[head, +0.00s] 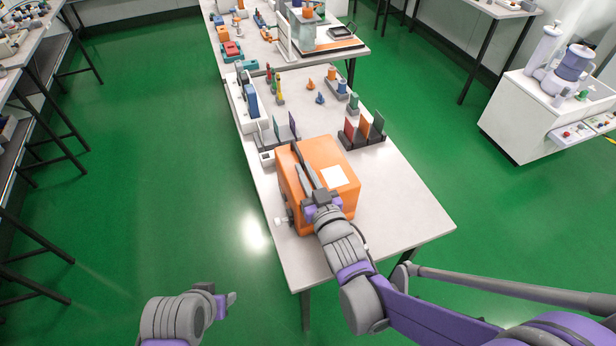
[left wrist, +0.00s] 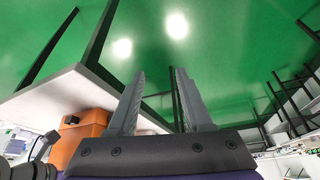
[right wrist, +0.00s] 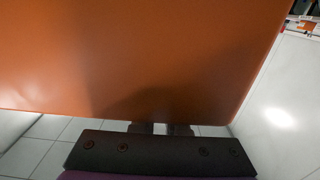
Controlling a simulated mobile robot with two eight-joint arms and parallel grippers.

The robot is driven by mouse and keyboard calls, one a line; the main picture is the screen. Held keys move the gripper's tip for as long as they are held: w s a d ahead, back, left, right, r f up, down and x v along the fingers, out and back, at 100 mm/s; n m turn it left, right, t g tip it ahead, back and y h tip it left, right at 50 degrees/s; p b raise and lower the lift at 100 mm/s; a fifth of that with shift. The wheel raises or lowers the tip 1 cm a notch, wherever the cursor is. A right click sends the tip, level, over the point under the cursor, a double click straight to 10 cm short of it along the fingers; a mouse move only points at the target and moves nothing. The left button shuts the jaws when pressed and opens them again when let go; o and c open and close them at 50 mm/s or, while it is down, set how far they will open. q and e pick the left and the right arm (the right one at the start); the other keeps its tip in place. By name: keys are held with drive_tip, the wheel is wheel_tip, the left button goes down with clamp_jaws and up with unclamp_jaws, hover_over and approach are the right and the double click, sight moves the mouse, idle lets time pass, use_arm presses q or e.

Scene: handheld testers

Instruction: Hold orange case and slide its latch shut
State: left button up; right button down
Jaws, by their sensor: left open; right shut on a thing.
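The orange case (head: 292,190) stands near the left edge of the white table, with a white label and a dark bar on top. My right gripper (head: 308,184) is shut on the case at its top, by the dark bar. In the right wrist view the orange case (right wrist: 140,55) fills most of the picture and hides the fingertips. A small grey part (head: 283,220) sticks out at the case's left side; I cannot tell whether it is the latch. My left gripper (left wrist: 158,75) is open and empty, off the table at lower left. The case shows in the left wrist view (left wrist: 85,135).
The white table (head: 405,215) is clear to the right of the case. Behind it stand a dark rack with coloured plates (head: 362,132), small coloured pieces and a white holder (head: 240,100). Green floor (head: 150,190) is open at left.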

use_arm(q)
drive_tip(key=shift+o, duration=0.2)
drive_tip(key=shift+o, duration=0.4)
drive_tip(key=n+h, duration=1.7)
drive_tip(key=n, duration=0.6)
approach(277, 223)
drive_tip(key=x, duration=0.6)
drive_tip(key=f+x, duration=0.1)
drive_tip(key=x, duration=0.3)
drive_tip(key=shift+w, duration=0.3)
